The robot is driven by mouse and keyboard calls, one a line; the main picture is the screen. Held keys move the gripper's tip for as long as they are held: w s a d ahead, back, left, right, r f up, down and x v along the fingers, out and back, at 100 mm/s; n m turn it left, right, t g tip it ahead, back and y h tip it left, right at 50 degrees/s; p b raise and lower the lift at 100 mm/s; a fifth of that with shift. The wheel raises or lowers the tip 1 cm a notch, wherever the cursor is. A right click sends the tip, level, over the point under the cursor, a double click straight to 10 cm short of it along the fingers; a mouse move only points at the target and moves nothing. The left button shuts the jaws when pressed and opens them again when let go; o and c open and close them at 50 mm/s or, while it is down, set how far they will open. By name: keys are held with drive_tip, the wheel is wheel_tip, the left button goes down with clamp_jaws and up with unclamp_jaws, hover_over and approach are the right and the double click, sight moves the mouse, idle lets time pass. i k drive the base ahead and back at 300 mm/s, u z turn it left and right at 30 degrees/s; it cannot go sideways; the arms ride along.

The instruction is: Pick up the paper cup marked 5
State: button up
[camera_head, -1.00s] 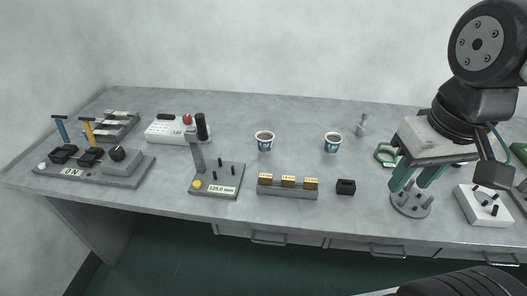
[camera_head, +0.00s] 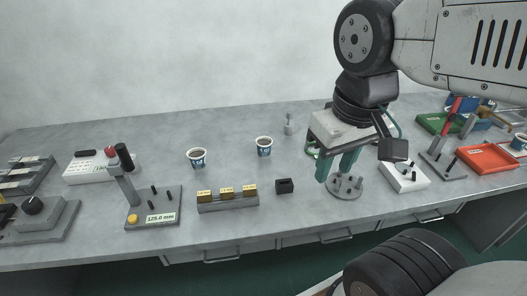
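Two white-and-blue paper cups with dark contents stand upright on the grey table: a left cup (camera_head: 197,158) and a middle cup (camera_head: 264,146). A third similar cup (camera_head: 519,143) shows at the far right edge, partly cut off. The marks on all of them are too small to read, so I cannot tell which is marked 5. My gripper (camera_head: 336,168) points down with its two teal fingers apart and nothing between them. It appears above or in front of a round grey pegged base (camera_head: 345,190), to the right of the middle cup.
A gauge stand (camera_head: 153,205), a block with gold pieces (camera_head: 227,201) and a black block (camera_head: 285,186) line the front. A white pegged block (camera_head: 404,178) and red tray (camera_head: 487,158) lie right. A small grey peg stand (camera_head: 289,127) stands behind the middle cup.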

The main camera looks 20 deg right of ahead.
sight(197, 156)
drive_tip(key=u, duration=0.05)
drive_tip(key=k, duration=0.5)
drive_tip(key=u, duration=0.9)
drive_tip(key=i, duration=0.75)
drive_tip(key=z, duration=1.4)
